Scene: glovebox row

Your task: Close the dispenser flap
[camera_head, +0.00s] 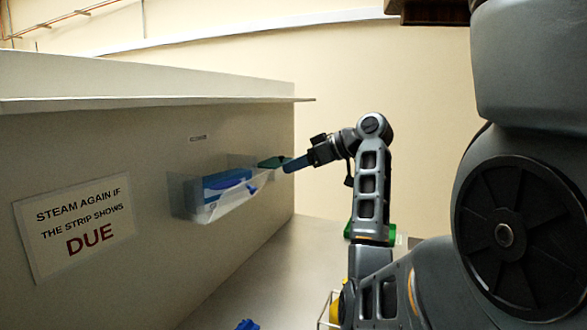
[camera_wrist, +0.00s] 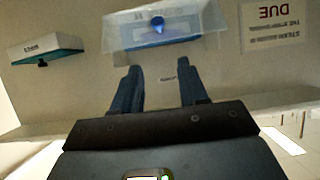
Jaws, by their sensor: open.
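A clear holder (camera_head: 222,208) with a blue box (camera_head: 222,184) in it is mounted on the wall panel. The holder (camera_wrist: 118,42) also shows in the wrist view, upside down, with a blue tuft (camera_wrist: 157,24) at the box. Beyond it is a green-edged unit (camera_head: 272,162); in the wrist view it is a white and green box (camera_wrist: 45,52) with a label and a dark knob. I cannot tell which part is the dispenser flap or how far it stands open. My gripper (camera_head: 288,166) is open and empty, near the green edge in the head view; contact is unclear.
A sign reading DUE (camera_head: 76,226) is on the panel at left. A ledge (camera_head: 150,100) juts out above the holder. The grey counter (camera_head: 250,270) below is mostly clear. A green object (camera_head: 392,234) lies behind my arm, and a blue item (camera_head: 247,325) is at the bottom edge.

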